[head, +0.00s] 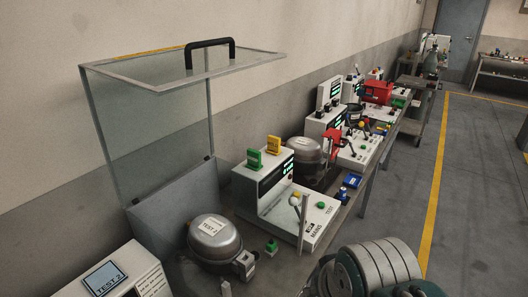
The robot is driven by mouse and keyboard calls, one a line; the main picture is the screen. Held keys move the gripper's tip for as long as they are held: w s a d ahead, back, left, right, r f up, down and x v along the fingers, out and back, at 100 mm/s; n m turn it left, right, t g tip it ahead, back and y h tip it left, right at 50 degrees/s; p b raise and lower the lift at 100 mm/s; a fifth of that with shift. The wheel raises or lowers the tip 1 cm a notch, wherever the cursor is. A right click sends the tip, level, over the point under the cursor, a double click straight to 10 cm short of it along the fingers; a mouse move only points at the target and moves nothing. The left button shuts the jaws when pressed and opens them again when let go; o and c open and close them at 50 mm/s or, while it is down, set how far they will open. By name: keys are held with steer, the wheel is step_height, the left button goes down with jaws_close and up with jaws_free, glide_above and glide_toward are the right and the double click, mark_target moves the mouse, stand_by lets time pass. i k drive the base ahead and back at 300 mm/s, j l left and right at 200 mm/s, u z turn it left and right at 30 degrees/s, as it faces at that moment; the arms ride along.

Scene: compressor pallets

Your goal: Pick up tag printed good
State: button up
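A green tag (253,159) and a yellow tag (273,145) stand upright on top of a white test unit (262,184) in the middle of the view. The print on both tags is too small to read, so I cannot tell which one is printed good. Part of my arm shows at the lower right, well apart from the tags. My gripper does not show.
A silver compressor (214,238) labelled as a test piece sits in front, beside an open clear lid (150,130) with a black handle. A "TEST 2" box (105,278) is at lower left. More units line the bench behind. The floor (485,190) at right is clear.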

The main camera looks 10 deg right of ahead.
mark_target(253, 156)
steer(key=i+l+u, duration=0.3)
steer(key=l, duration=0.25)
steer(key=i+l+u, duration=0.3)
steer(key=l, duration=0.35)
steer(key=i+l+u, duration=0.15)
steer(key=l, duration=0.2)
